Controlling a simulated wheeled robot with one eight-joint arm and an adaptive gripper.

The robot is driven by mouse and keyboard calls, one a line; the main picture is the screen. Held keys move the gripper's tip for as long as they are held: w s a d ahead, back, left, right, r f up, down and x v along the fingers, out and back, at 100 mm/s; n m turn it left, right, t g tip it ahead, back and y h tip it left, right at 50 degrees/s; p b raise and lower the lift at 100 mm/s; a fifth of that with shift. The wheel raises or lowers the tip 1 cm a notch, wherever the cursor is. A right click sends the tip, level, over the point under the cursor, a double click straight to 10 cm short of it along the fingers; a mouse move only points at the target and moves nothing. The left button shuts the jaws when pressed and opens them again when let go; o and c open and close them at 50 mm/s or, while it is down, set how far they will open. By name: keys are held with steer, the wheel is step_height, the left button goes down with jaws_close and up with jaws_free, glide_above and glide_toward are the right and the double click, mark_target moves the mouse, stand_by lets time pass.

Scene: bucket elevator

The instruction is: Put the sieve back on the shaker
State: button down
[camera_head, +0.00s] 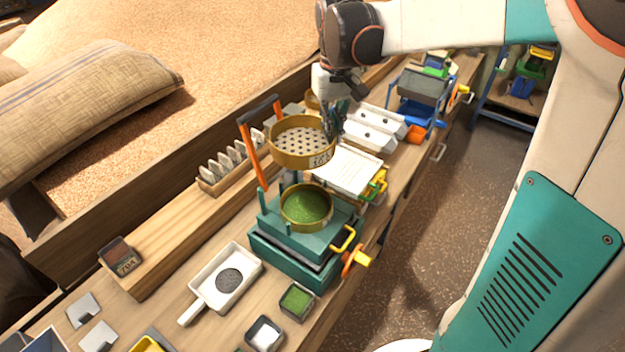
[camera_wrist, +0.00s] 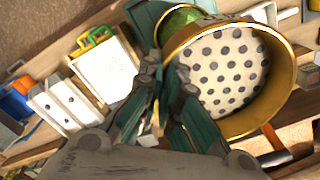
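The sieve (camera_head: 302,141), a brass ring with a perforated plate and a tag on its side, is in the air behind and above the shaker. In the wrist view the sieve (camera_wrist: 228,72) is large and tilted to the camera. My gripper (camera_head: 333,122) is at its right side; in the wrist view the gripper's dark teal fingers (camera_wrist: 165,88) close on the rim, though the contact is partly hidden. The shaker (camera_head: 290,262) is a teal box with corner posts and a yellow handle. A brass pan (camera_head: 306,207) with green material sits on it.
An orange-handled upright frame (camera_head: 251,155) stands close left of the sieve. A white scoop (camera_head: 222,281), small bins (camera_head: 297,300) and a card rack (camera_head: 232,165) crowd the bench. The floor at right is clear.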

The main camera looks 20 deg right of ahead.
mark_target(330, 197)
steer(key=shift+d, duration=0.2)
step_height(330, 197, down, 20)
steer(key=b, duration=0.3)
steer(key=shift+s+r, duration=0.1)
steer(key=shift+r, duration=0.1)
steer(key=shift+f, duration=0.15)
steer(key=c, duration=1.8)
jaws_free()
